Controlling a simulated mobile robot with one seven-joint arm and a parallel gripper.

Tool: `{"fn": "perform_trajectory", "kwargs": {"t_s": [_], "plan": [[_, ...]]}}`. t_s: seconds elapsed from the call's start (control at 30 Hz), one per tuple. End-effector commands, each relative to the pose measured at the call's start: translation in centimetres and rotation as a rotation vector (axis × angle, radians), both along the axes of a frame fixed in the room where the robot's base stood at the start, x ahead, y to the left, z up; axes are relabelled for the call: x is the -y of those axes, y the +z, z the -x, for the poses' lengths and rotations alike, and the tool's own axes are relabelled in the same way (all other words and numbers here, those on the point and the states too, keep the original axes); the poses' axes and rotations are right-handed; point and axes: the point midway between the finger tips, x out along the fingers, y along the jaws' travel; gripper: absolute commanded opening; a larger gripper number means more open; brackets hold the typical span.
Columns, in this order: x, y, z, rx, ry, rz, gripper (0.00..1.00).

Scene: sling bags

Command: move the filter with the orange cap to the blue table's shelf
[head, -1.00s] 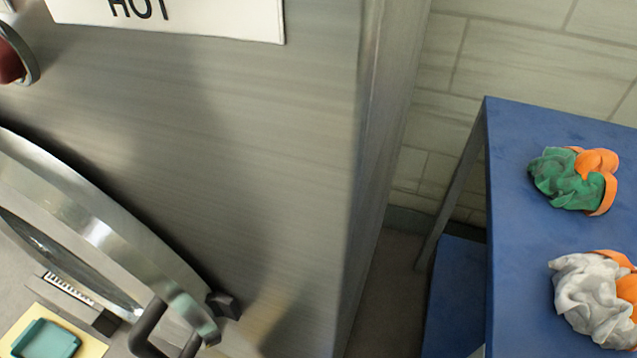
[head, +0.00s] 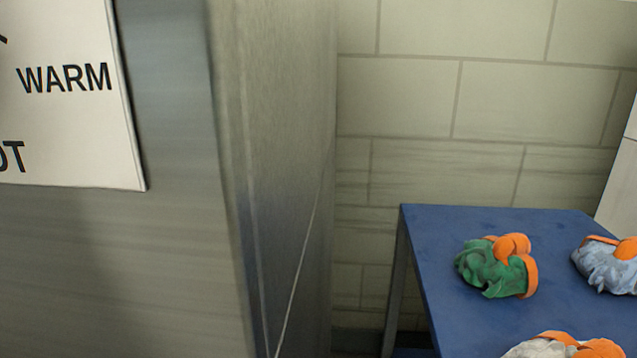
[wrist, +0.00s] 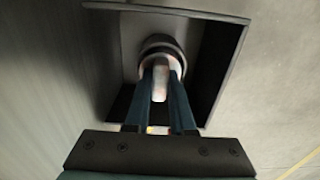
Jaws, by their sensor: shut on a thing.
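In the wrist view, my gripper (wrist: 161,78) is shut on a pale, rounded thing (wrist: 159,88) between its two blue-grey fingers. A grey ring sits around its far end. I cannot tell from this view whether it is the filter, and no orange cap shows clearly. A dark, open-sided holder (wrist: 208,75) surrounds the fingertips. In the head view, the blue table (head: 450,325) stands at the lower right. Its lower shelf is almost wholly hidden below the frame. My gripper is not in the head view.
A green and orange bag (head: 490,268), a pale blue and orange bag (head: 605,268) and a whitish and orange bag (head: 540,348) lie on the tabletop. A tall metal cabinet (head: 180,260) with a sign (head: 70,120) fills the left. A tiled wall (head: 430,100) stands behind.

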Motion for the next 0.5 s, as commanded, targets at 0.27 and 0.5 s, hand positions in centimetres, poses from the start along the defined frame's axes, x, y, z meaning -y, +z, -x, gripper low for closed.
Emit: {"fn": "perform_trajectory", "kwargs": {"t_s": [0.27,0.5], "plan": [[0.13,-0.22,0.27,-0.006,0.000,0.004,0.00],[0.14,0.38,0.30,-0.007,0.000,0.003,0.00]]}}
